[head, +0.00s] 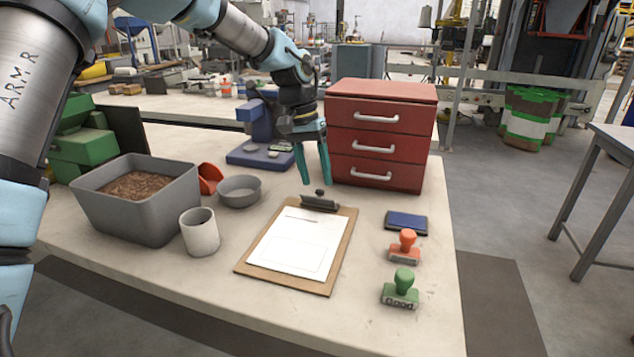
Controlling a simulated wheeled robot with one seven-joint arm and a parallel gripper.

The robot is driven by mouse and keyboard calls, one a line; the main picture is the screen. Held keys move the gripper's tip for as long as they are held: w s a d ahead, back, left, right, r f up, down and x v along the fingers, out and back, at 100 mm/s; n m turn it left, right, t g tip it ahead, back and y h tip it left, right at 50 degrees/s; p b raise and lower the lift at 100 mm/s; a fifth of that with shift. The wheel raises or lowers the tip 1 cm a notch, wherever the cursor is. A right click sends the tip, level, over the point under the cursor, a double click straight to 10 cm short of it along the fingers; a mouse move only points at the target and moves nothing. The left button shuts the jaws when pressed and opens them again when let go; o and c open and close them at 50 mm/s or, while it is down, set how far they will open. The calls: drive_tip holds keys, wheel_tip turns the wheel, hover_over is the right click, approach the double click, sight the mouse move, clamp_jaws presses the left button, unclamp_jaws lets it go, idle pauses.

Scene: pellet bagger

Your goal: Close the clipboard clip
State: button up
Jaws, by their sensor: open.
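The brown clipboard (336,262) lies flat on the table with a white sheet (297,243) on it. Its dark clip (319,203) is at the far edge, with a small dark knob (319,192) on top. At this size I cannot tell whether the clip is raised or pressed down. My gripper (316,184) points down with its two teal fingers apart and nothing between them. The fingertips appear just above and behind the clip, and I see no contact.
A red drawer cabinet (380,133) stands close behind and right of my gripper. A blue scale (260,155) is behind left. A grey bowl (239,188), a white cup (200,232) and a grey pellet bin (150,215) stand left. An ink pad (406,222) and two stamps (404,247) are right.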

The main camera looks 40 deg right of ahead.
sight(319, 196)
drive_tip(key=shift+x, duration=1.45)
drive_tip(key=shift+c, duration=0.2)
clamp_jaws()
